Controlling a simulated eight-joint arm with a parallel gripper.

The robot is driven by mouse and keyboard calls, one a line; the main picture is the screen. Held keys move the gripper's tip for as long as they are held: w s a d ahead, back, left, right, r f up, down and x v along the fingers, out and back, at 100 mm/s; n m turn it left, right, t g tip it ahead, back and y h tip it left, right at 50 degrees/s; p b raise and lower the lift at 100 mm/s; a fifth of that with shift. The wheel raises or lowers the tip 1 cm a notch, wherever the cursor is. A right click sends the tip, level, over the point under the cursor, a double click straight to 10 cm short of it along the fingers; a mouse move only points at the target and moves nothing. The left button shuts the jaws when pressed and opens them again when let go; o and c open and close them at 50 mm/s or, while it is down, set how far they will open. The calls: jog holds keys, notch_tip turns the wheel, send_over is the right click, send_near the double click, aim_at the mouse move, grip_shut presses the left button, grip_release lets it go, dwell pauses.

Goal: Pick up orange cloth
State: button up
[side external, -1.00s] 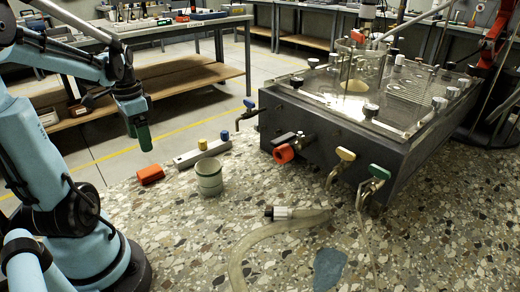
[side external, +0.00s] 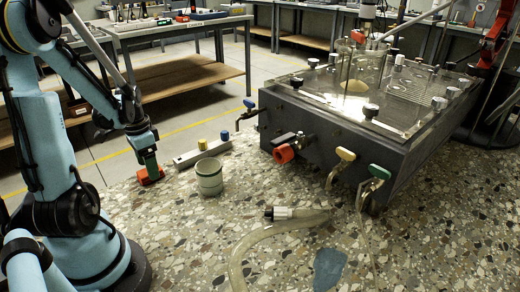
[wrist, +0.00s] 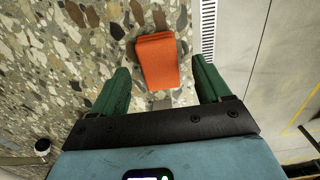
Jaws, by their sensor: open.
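The orange cloth (side external: 150,176) is a small folded pad lying on the speckled stone surface, near its far left edge. My gripper (side external: 152,170) is low, right at the cloth, and hides part of it in the side view. In the wrist view the cloth (wrist: 157,61) lies ahead of my gripper (wrist: 160,82), roughly centred between the two green fingers. The fingers are apart, with nothing between their near parts. I cannot tell how high the tips are above the surface.
A dark tank (side external: 350,135) with valves stands at right. A clear hose (side external: 265,238) and a blue-grey cloth (side external: 329,268) lie nearer.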

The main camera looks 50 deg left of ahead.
jog(key=shift+f, duration=0.9)
jog(key=shift+c, duration=0.2)
jog(key=c, duration=1.1)
jog(key=shift+r, duration=0.2)
jog(key=shift+r, duration=0.5)
jog(key=r, duration=0.2)
jog(key=d+r, duration=0.1)
jog(key=shift+w+d+r, duration=0.1)
jog(key=shift+w+r, duration=0.15)
jog(key=w+d+r, duration=0.1)
jog(key=d+r, duration=0.1)
jog(key=d, duration=0.1)
jog(key=w+d+r, duration=0.1)
jog(key=d+r, duration=0.1)
jog(key=d, duration=0.1)
jog(key=w+d+r, duration=0.2)
jog(key=d, duration=0.1)
jog(key=shift+d+r, duration=0.1)
jog(key=shift+d, duration=0.2)
